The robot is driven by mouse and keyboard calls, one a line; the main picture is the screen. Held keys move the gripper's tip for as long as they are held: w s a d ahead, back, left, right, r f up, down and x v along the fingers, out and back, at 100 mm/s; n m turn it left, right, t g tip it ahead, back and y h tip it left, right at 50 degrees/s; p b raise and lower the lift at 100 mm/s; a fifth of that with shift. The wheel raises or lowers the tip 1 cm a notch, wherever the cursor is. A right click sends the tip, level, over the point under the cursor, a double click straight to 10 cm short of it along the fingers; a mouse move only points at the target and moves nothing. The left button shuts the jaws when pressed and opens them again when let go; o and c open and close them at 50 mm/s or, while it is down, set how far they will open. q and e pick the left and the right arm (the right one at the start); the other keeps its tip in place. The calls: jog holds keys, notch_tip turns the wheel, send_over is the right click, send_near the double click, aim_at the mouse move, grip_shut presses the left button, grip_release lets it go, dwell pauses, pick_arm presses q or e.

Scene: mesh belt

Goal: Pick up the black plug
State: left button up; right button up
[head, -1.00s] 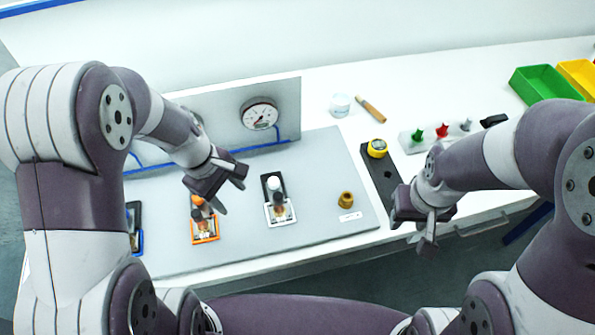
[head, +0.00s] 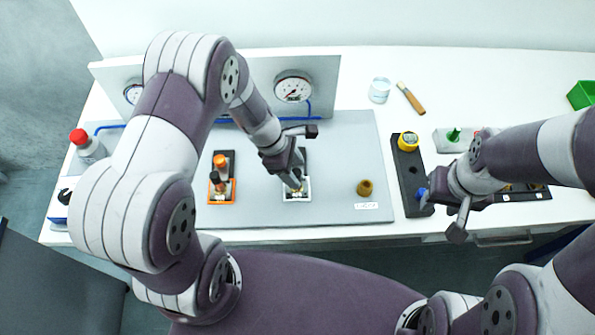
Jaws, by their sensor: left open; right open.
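I cannot make out a clear black plug. A small rack (head: 445,146) at the right holds a green plug (head: 454,134) and part of a red one; my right arm hides the rest. My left gripper (head: 298,180) is open over the white-framed unit (head: 297,196) on the grey board and hides much of it; contact cannot be told. To its left, an orange-framed unit (head: 221,196) carries an orange cap and small dark parts. My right gripper (head: 450,215) is open and empty near the table's front edge, beside the black strip.
The grey board (head: 340,160) has an upright panel with gauges (head: 293,88) and a brass fitting (head: 365,187). The black strip (head: 411,172) holds a yellow round part (head: 408,141). A jar (head: 380,90) and wooden-handled tool (head: 411,98) lie behind.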

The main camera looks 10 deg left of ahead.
pick_arm(q)
jog(key=shift+s+d+f, duration=0.15)
jog(key=shift+f, duration=0.8)
jog(key=shift+w+d+f, duration=0.1)
jog(key=shift+w+d, duration=0.1)
jog(key=c, duration=0.9)
jog(key=shift+s, duration=0.1)
grip_shut()
